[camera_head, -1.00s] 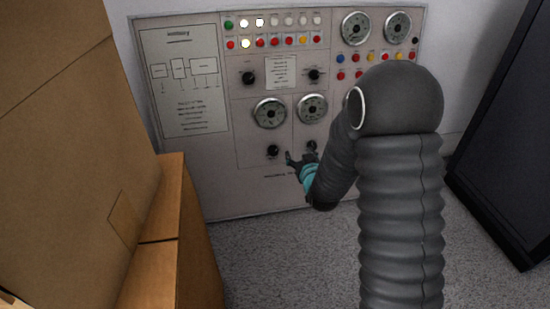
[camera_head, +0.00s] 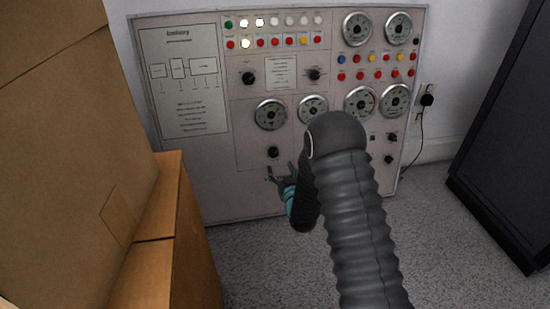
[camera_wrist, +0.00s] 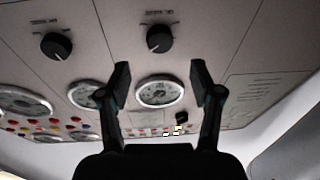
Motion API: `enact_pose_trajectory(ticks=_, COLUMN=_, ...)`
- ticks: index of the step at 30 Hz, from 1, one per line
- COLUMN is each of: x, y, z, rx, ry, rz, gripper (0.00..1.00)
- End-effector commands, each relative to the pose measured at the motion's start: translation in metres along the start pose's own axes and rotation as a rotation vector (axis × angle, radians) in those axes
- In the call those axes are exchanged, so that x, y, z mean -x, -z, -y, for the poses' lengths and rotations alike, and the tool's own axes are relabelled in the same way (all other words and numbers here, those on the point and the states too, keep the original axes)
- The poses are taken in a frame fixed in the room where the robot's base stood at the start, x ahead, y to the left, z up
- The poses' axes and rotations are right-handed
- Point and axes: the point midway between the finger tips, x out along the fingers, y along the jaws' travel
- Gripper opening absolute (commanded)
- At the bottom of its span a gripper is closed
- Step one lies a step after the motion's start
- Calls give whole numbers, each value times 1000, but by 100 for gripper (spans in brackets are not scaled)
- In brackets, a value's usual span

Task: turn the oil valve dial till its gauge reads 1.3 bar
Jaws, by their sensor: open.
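The wall panel (camera_head: 214,168) has a black dial (camera_head: 273,152) below a round gauge (camera_head: 270,114). This dial also shows in the wrist view (camera_wrist: 159,39), with its gauge (camera_wrist: 160,92). A second black dial (camera_wrist: 51,44) shows at the wrist view's left, with another gauge (camera_wrist: 90,93); my arm hides it in the head view. The labels and gauge readings are too small to read, so I cannot tell which dial is the oil valve. My gripper (camera_head: 280,171) is open and empty, just below the left dial. The wrist view shows its fingers (camera_wrist: 160,78) apart, with no dial between them.
Cardboard boxes (camera_head: 75,130) stand close at the left. A dark cabinet (camera_head: 505,160) stands at the right, and a wall plug with a cable (camera_head: 427,99) is beside the panel. Lamps, buttons and more gauges fill the upper panel. Grey carpet (camera_head: 450,230) lies clear at right.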

Motion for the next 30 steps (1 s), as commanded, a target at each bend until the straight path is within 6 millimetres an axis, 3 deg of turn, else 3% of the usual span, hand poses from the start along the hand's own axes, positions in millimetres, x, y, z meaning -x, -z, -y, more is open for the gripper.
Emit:
enact_pose_trajectory(ticks=6, x=-40, y=-1, z=0, rx=0, ry=0, rz=-1, gripper=65)
enact_pose_trajectory(ticks=12, x=-65, y=0, z=0, rx=0, ry=0, rz=-1, gripper=65)
enact_pose_trajectory(ticks=25, x=-74, y=0, z=0, rx=0, ry=-1, rz=1, gripper=65)
enact_pose_trajectory(ticks=26, x=-74, y=0, z=0, rx=0, ry=-1, rz=1, gripper=62)
enact_pose_trajectory(ticks=30, x=-74, y=0, z=0, rx=0, ry=-1, rz=1, gripper=27)
